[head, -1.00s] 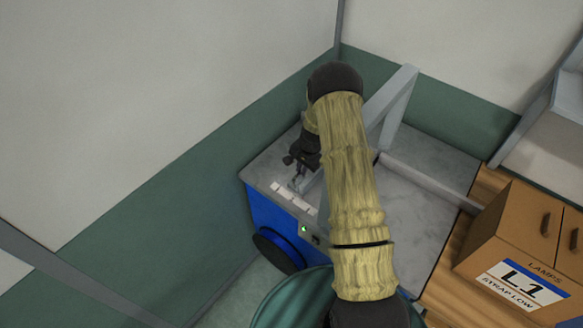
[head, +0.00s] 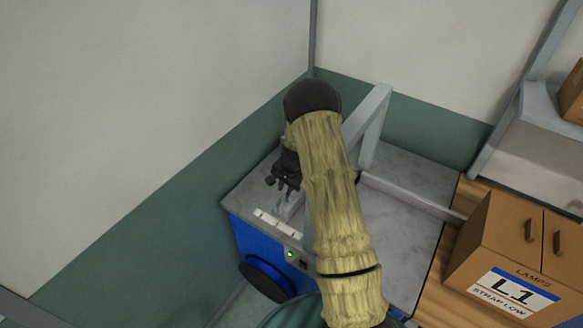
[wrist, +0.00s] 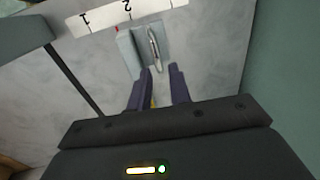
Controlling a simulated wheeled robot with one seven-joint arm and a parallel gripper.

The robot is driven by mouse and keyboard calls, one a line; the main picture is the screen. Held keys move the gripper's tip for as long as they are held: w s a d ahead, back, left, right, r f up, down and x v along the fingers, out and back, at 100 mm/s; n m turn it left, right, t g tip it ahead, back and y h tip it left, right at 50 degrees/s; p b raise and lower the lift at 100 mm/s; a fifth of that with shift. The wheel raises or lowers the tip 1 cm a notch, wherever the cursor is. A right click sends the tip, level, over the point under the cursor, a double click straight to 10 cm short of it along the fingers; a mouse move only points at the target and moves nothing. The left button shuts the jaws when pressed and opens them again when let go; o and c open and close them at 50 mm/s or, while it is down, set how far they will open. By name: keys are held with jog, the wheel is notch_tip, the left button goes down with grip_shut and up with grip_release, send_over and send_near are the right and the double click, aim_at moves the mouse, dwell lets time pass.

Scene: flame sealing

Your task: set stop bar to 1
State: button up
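The stop bar (wrist: 128,52) is a light grey block with a thin metal handle (wrist: 155,45), in the upper middle of the wrist view. Its red mark sits between the printed 1 and 2, nearer the 2, on the white scale strip (wrist: 105,17). My gripper (wrist: 160,70) has its two dark fingers apart, with their tips close to the near end of the handle. I cannot tell whether they touch it. In the head view my gripper (head: 287,178) is above the marble-topped machine by the scale strip (head: 277,223); my arm hides part of the bar.
A grey upright frame (head: 372,120) and a long rail (head: 415,198) stand on the machine top (head: 405,240). A green light (head: 290,254) shows on its blue front. A cardboard box labelled L1 (head: 490,245) is at right. Walls close in behind and at left.

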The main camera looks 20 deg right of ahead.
notch_tip(320, 180, up, 14)
jog(key=s+d+b, duration=0.1)
jog(key=s+b, duration=0.1)
jog(key=b, duration=0.1)
jog(key=shift+s+d, duration=0.2)
jog(key=shift+d, duration=0.15)
jog(key=shift+r, duration=0.15)
